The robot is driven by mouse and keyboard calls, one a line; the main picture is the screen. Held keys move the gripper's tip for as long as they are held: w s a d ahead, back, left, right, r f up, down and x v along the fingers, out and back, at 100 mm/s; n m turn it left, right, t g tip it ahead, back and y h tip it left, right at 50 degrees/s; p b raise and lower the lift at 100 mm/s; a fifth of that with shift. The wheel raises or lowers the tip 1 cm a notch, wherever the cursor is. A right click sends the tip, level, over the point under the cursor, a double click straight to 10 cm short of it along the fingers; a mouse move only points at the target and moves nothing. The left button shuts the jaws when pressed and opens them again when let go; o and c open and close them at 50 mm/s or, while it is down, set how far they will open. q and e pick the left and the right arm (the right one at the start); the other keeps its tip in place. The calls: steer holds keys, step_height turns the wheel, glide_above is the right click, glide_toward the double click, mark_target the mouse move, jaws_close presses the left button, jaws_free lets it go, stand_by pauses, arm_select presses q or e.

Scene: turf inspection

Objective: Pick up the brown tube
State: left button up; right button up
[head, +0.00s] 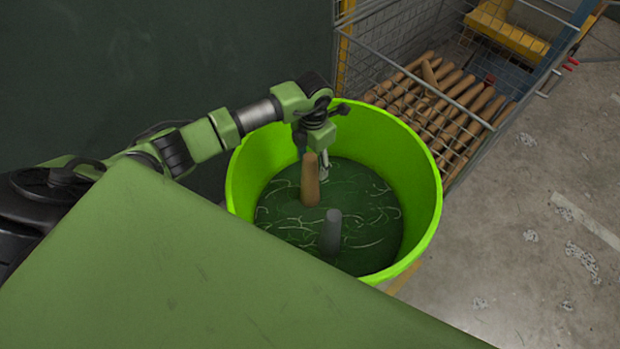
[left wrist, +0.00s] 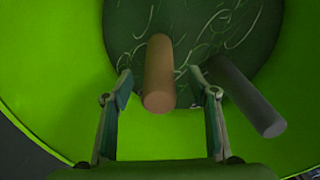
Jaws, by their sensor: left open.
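The brown tube (head: 310,181) stands upright inside the bright green tub (head: 425,190), left of the middle of its dark floor. My left gripper (head: 325,168) reaches down into the tub, just behind and beside the tube's top in the head view. In the left wrist view the brown tube (left wrist: 159,75) lies between the two spread fingers of my left gripper (left wrist: 164,88), with gaps on both sides. The gripper is open and holds nothing. A grey tube (head: 331,232) stands closer to the head camera; it shows right of the right finger in the left wrist view (left wrist: 245,98). My right gripper is not in view.
Pale curly strands lie on the tub's dark green floor (head: 375,240). A wire cage (head: 440,108) with several brown tubes stands behind the tub at the right. A dark wall (head: 150,60) is at the left. The concrete floor (head: 530,230) at the right is mostly clear.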

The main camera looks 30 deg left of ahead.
mark_target(310, 180)
arm_select(q)
steer(key=f, duration=0.1)
steer(key=f+b, duration=0.1)
steer(key=f, duration=0.1)
steer(key=f+b, duration=0.1)
steer(key=shift+s+a+f, duration=0.15)
steer(key=shift+s+a, duration=0.1)
steer(key=shift+s, duration=0.05)
steer(key=c, duration=1.1)
steer(key=shift+r, duration=0.2)
steer(key=shift+c, duration=0.2)
